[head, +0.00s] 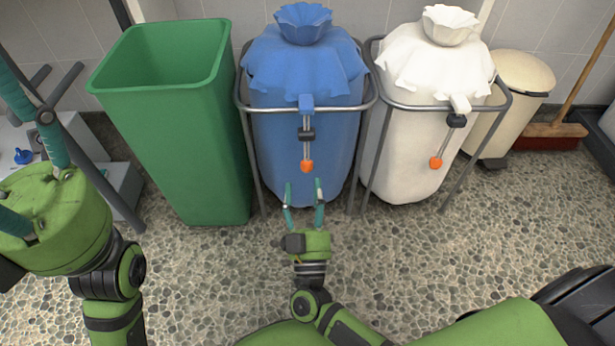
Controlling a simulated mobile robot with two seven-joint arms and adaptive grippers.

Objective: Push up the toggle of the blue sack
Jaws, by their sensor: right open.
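The blue sack (290,75) hangs in a metal ring stand, its gathered neck on top. A grey cord drops from a blue tab (306,102) on its front. The black toggle (306,135) sits around the cord's upper part, below the tab, and an orange end piece (307,166) hangs at the bottom. My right gripper (304,184) is open and empty, pointing at the sack, its two teal fingers apart just below the orange end in the picture. My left gripper (40,190) is close at the left edge. Its fingertips are cut off.
A green bin (185,130) stands left of the blue sack. A white sack (425,80) in its own stand (500,105), with its own black toggle (457,120), is to the right. A cream pedal bin (525,75) and a broom (555,130) are further right. The pebbled floor in front is clear.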

